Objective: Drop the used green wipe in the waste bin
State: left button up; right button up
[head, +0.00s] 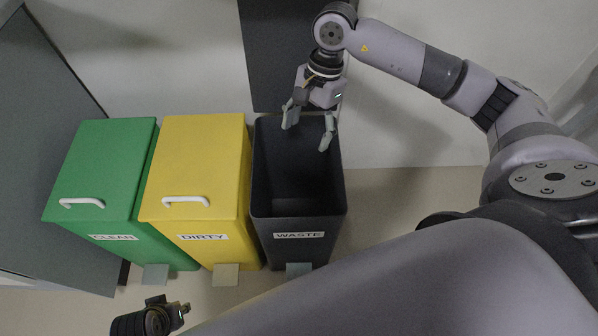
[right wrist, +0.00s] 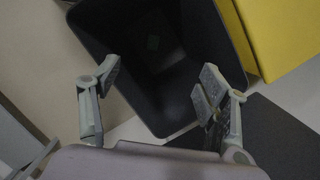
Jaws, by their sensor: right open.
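The waste bin (head: 298,235) is a dark grey open-topped box labelled WASTE, at the right end of a row of bins. My right gripper (head: 307,133) is open and empty above the back part of its opening, fingers pointing down. In the right wrist view the open fingers (right wrist: 158,80) frame the bin's dark inside.
The yellow DIRTY bin (head: 198,150) stands left of the waste bin, with the green CLEAN bin (head: 105,165) beyond it. Both are closed. A dark upright panel (head: 285,50) is behind the waste bin. The floor (head: 400,205) to the right is clear.

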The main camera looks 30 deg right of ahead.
jog(key=v, duration=0.7)
jog(key=shift+r, duration=0.1)
